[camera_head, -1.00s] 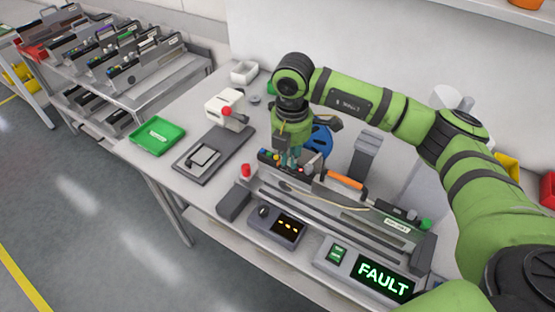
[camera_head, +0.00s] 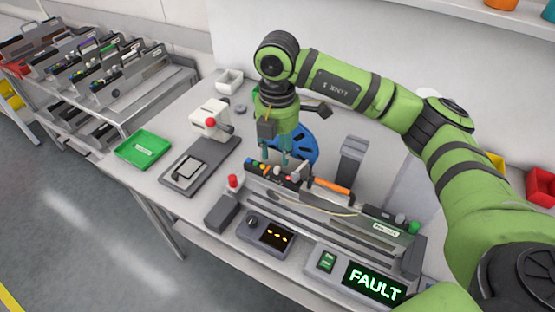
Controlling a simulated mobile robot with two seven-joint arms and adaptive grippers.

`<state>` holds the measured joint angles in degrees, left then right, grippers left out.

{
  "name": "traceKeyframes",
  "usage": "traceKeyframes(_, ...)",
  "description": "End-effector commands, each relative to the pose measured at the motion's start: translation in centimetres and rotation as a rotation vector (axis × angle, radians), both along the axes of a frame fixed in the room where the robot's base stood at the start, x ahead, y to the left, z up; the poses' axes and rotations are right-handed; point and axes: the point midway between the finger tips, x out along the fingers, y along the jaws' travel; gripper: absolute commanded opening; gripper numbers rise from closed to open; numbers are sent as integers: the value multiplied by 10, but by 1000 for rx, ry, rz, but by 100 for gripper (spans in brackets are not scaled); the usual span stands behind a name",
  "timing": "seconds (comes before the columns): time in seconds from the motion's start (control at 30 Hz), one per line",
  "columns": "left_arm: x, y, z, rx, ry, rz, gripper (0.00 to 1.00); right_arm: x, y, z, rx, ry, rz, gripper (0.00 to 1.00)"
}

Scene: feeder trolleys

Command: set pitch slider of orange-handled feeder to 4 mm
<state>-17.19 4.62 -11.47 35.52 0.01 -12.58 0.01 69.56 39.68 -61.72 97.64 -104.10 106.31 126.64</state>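The orange-handled feeder (camera_head: 345,203) lies in the fixture on the bench, its orange handle (camera_head: 331,187) near its middle. Several small coloured parts sit at its left end, beneath my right gripper. The pitch slider and its scale are too small to make out. My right gripper (camera_head: 285,161) points down, with its fingertips just over or at the feeder's left end. I cannot tell whether the fingers touch anything or how far apart they are. My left gripper is not in view.
A display (camera_head: 374,283) reads FAULT at the bench front, beside a small panel with amber marks (camera_head: 266,237). A green tray (camera_head: 143,148), a grey plate with a red-knobbed device (camera_head: 209,119) and a blue reel (camera_head: 304,145) stand around. A trolley with feeders (camera_head: 150,98) is at left.

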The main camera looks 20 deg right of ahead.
Motion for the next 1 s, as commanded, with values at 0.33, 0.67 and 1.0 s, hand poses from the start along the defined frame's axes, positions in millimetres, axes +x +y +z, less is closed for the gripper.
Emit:
traceKeyframes(0.33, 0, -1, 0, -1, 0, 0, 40, 0, 1, 60, -1, -1, 2, 40)
traceKeyframes(0.67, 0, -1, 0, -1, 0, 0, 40, -1, 0, 68, -1, 2, 2, 40)
traceKeyframes(1.0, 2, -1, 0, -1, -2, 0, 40, 0, 0, 67, -1, 2, 2, 40)
